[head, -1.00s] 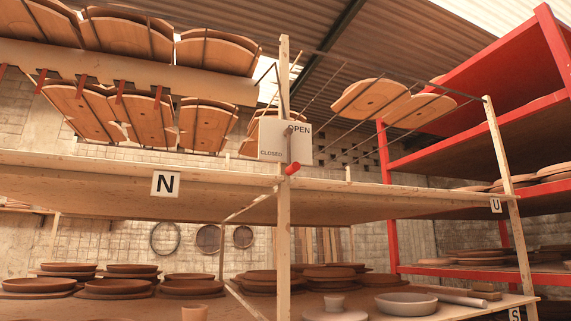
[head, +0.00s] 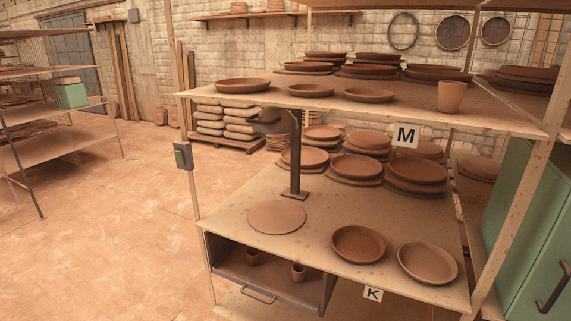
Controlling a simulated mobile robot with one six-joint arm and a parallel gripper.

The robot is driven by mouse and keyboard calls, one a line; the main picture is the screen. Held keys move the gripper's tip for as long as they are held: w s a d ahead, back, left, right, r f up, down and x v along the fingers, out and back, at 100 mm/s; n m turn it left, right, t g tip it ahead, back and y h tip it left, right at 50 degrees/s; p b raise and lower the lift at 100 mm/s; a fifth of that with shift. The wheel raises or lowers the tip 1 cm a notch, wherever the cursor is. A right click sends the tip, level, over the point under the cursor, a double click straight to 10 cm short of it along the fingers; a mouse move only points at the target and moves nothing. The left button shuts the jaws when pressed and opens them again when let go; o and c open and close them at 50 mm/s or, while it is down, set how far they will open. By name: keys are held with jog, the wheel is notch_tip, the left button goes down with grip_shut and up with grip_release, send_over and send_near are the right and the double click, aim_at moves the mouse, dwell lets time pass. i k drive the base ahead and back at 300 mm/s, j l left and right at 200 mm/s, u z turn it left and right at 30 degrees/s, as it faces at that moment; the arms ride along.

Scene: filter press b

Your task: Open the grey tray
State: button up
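A shallow grey-brown tray (head: 290,289) hangs under the left part of the shelf marked K, in the head view. It has a bar handle (head: 258,295) on its front edge. Two small brown cups (head: 298,272) (head: 253,257) stand inside it. The shelf board above covers its rear, so I cannot tell how far it is slid out. My gripper is not in view.
The K shelf (head: 235,208) carries a round disc (head: 277,217), a dark post (head: 296,160) and several brown plates. A switch box (head: 182,155) is on the left upright. A green cabinet (head: 525,235) stands at right. The floor (head: 110,230) at left is clear.

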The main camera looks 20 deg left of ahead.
aim_at(273, 277)
jog(key=u, duration=1.1)
jog(key=i+j, duration=0.15)
jog(key=i, duration=0.3)
jog(key=i+j, duration=0.1)
jog(key=i, duration=0.3)
jog(key=i+j+z, duration=0.1)
jog(key=i, duration=0.35)
